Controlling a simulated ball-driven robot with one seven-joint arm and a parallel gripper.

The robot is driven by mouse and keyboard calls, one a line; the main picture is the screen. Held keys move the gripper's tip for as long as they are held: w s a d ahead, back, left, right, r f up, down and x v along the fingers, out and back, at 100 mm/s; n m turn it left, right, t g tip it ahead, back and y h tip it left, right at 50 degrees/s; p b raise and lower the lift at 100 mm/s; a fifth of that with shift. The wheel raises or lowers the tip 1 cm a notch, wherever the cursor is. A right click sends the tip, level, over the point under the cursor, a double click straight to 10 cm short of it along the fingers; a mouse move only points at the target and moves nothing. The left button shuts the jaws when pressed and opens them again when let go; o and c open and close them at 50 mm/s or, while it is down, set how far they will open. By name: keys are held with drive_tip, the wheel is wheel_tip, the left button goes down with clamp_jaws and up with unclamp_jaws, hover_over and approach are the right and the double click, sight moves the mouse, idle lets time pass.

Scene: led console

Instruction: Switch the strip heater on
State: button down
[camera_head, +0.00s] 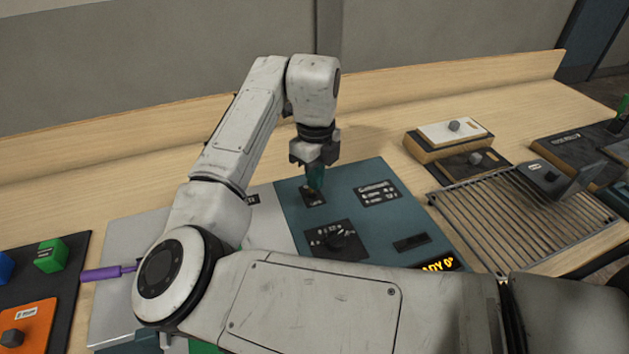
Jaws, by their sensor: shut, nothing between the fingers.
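A teal console panel (365,233) lies on the bench in the middle. An amber lit display (438,265) at its front edge shows "ADY 0°", its left part hidden by my arm. My gripper (314,188) points down over the panel's upper left, shut and empty. Its fingertips are at a small black plate (313,200) with pale markings; I cannot tell whether they touch it. A larger black plate with a dark knob (338,241) lies nearer. A labelled plate (379,193) and a dark slot (411,243) are to the right. No label naming the strip heater is readable.
My arm crosses the foreground and hides the panel's front. A wire rack (520,220) stands right, with a cream-topped box (455,132) behind it. A purple-handled tool (107,273), green block (51,256) and orange box (25,325) are left. The rear bench is clear.

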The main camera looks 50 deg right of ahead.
drive_tip(key=r+p, duration=0.2)
drive_tip(key=r, duration=0.1)
drive_tip(key=r+p, duration=0.1)
drive_tip(key=r, duration=0.1)
drive_tip(key=shift+s+a, duration=0.2)
drive_tip(key=shift+s, duration=0.05)
idle(0.6)
